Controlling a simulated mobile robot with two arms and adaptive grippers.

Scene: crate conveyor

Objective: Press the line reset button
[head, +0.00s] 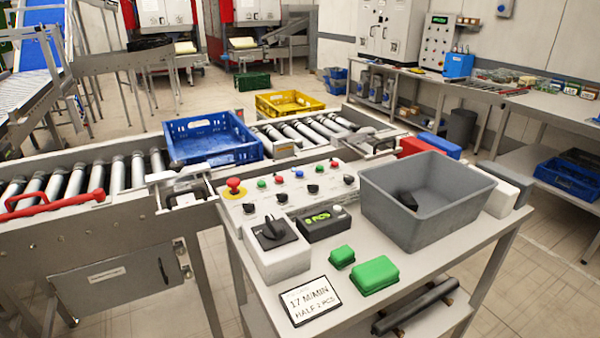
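A light control panel (292,206) lies on the bench beside the roller conveyor. The labels are too small to read, so I cannot tell by text which one is the line reset button. Neither of my grippers shows in the head view.
A grey bin (440,212) holding a dark object stands right of the panel.

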